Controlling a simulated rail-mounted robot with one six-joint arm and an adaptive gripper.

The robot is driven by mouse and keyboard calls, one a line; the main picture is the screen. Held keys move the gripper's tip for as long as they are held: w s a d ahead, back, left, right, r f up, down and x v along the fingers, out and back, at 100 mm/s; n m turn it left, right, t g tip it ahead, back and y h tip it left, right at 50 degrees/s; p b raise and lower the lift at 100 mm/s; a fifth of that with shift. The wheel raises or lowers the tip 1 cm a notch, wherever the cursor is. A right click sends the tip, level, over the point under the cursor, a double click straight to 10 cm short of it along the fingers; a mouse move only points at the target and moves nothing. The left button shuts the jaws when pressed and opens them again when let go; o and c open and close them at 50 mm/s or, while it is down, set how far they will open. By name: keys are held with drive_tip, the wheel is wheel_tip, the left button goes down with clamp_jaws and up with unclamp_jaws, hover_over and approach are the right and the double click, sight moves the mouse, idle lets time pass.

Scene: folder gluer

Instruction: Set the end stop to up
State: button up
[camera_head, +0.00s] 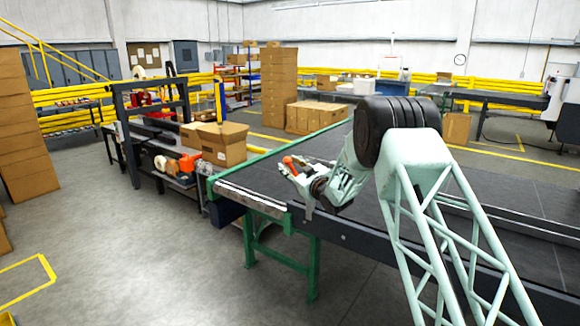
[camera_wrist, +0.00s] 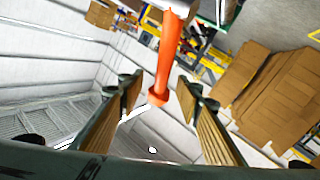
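The end stop shows as an orange handle (camera_head: 289,162) at the near left end of the dark conveyor (camera_head: 330,148). In the wrist view the orange handle (camera_wrist: 170,55) hangs from the top of the picture, and its rounded end lies between my fingertips. My gripper (camera_head: 298,175) is at the handle, over the conveyor's end. In the wrist view my gripper (camera_wrist: 158,88) is open, with visible gaps between the handle and both fingers. The handle's base and mounting are hidden or cut off.
A roller strip (camera_head: 250,199) and green frame (camera_head: 313,268) edge the conveyor's end. Stacked cartons (camera_head: 279,85) stand behind. The floor at front left is clear.

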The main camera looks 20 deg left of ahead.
clamp_jaws()
